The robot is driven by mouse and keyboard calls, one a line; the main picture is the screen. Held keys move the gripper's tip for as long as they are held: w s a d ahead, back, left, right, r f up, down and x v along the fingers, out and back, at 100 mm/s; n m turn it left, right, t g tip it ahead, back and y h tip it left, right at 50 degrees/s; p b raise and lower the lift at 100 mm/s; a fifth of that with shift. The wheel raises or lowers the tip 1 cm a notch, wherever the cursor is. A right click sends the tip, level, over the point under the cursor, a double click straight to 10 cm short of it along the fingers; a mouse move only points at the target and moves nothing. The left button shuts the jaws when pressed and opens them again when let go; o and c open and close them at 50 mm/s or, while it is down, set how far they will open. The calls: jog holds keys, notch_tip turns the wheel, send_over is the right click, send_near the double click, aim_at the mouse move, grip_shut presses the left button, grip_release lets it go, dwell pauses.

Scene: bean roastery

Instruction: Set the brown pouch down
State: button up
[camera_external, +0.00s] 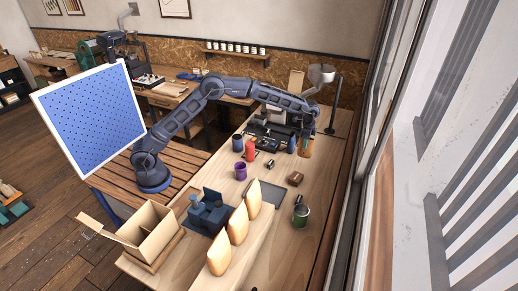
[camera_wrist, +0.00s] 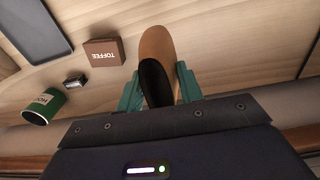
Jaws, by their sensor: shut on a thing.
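The brown pouch (camera_external: 305,149) hangs below my gripper (camera_external: 308,134) near the window-side edge of the wooden counter (camera_external: 318,185). In the wrist view, my gripper (camera_wrist: 160,82) has its two teal fingers on either side of the pouch (camera_wrist: 158,45), shut on it. A dark patch shows on the pouch's near part. The pouch appears to be above the counter, but I cannot tell how large the gap below it is.
A small brown toffee box (camera_wrist: 103,52), a dark small item (camera_wrist: 75,80) and a green can (camera_wrist: 42,106) stand nearby. A dark tray (camera_wrist: 30,25) lies beyond. Pale bags (camera_external: 238,225) and an open carton (camera_external: 150,235) stand farther toward the camera. Bare counter surrounds the toffee box.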

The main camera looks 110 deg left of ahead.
aim_at(304, 154)
jog(key=shift+f, duration=4.3)
jog(key=shift+f, duration=0.1)
jog(key=o, duration=1.2)
notch_tip(304, 154, up, 12)
jog(key=shift+r, duration=0.1)
